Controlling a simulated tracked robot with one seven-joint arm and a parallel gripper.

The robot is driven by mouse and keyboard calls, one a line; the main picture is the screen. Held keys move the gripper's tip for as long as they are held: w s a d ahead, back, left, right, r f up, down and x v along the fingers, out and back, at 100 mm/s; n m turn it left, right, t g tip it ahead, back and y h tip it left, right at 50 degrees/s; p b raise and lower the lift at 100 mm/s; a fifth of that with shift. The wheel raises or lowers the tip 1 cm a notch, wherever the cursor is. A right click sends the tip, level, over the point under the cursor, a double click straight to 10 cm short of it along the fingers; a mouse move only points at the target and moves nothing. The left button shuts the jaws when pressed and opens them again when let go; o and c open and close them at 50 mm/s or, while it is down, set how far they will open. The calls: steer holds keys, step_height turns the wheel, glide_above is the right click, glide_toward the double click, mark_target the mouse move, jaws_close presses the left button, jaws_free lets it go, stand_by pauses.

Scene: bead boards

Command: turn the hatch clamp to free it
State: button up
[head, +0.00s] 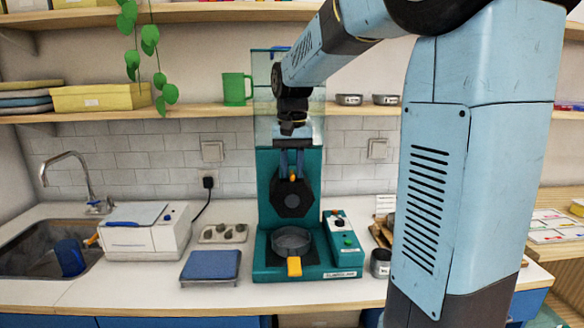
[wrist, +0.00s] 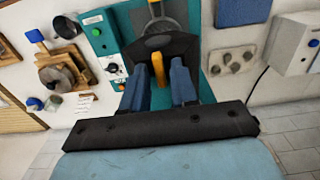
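The teal machine (head: 265,185) stands upright on the counter at the middle of the head view. Its dark, many-sided hatch (head: 291,203) is on the upright front. The orange clamp (head: 293,175) is at the hatch's upper part; it also shows in the wrist view (wrist: 159,68). My gripper (head: 292,168) points down in front of the machine, its blue fingers either side of the clamp. In the wrist view my gripper (wrist: 161,75) is open, with gaps between its fingers and the clamp. I cannot tell the exact depth between fingertips and clamp.
A round pan with an orange handle (head: 294,266) sits at the machine's base. A control box (head: 343,245) stands at its right, a blue-topped scale (head: 211,266) at its left. A shelf with a green mug (head: 235,88) runs behind my arm.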

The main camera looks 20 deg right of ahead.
jaws_close()
steer(key=shift+n, duration=0.4)
steer(key=n, duration=0.2)
steer(key=shift+n, duration=0.4)
steer(key=n, duration=0.3)
steer(key=shift+a+n, duration=0.1)
steer(key=shift+n, duration=0.2)
steer(key=n, duration=1)
steer(key=shift+n, duration=0.5)
